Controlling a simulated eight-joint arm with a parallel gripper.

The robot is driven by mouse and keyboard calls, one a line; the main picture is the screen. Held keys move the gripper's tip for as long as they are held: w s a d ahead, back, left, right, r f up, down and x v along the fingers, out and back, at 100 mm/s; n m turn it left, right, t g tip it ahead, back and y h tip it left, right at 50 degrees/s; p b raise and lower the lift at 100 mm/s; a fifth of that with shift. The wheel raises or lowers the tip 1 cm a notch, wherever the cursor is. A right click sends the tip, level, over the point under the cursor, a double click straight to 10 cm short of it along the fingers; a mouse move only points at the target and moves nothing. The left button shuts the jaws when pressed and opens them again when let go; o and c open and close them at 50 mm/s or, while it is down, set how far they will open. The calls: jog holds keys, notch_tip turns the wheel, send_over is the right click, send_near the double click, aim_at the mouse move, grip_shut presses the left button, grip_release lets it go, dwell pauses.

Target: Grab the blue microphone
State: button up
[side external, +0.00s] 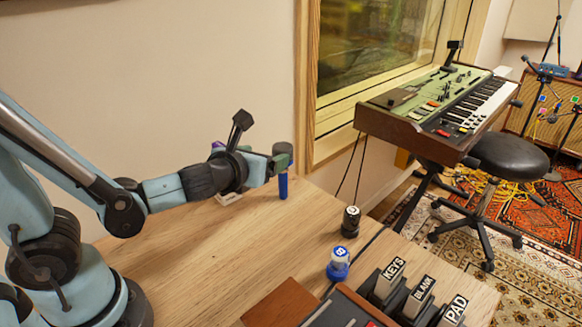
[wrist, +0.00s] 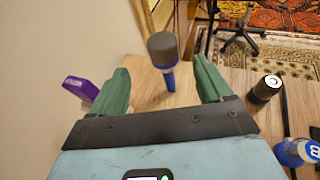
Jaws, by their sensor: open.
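The blue microphone stands upright on the wooden table. Its blue handle (side external: 283,187) shows below my gripper in the side view, where its head is hard to make out at the fingers. In the wrist view its dark grey head (wrist: 163,48) and blue handle (wrist: 170,81) show between and slightly ahead of the fingers. My gripper (wrist: 166,78) is open, with one green finger to each side of the microphone and visible gaps on both sides. In the side view my gripper (side external: 281,160) is at the height of the microphone's upper part.
A purple object (wrist: 80,87) is left of the left finger, near the wall. On the table (side external: 190,250), a black knob-like piece (side external: 350,221) and a blue-and-white one (side external: 338,265) stand to the right. Labelled switches (side external: 420,297) are at the front. A keyboard (side external: 440,110) stands beyond.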

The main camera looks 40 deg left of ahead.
aim_at(286, 147)
jog(key=shift+x, duration=3)
jog(key=shift+r+x, duration=0.15)
jog(key=shift+x, duration=1.2)
jog(key=shift+r+x, duration=0.2)
jog(key=shift+x, duration=1.1)
jog(key=shift+w, duration=0.15)
jog(key=shift+d, duration=0.1)
grip_shut()
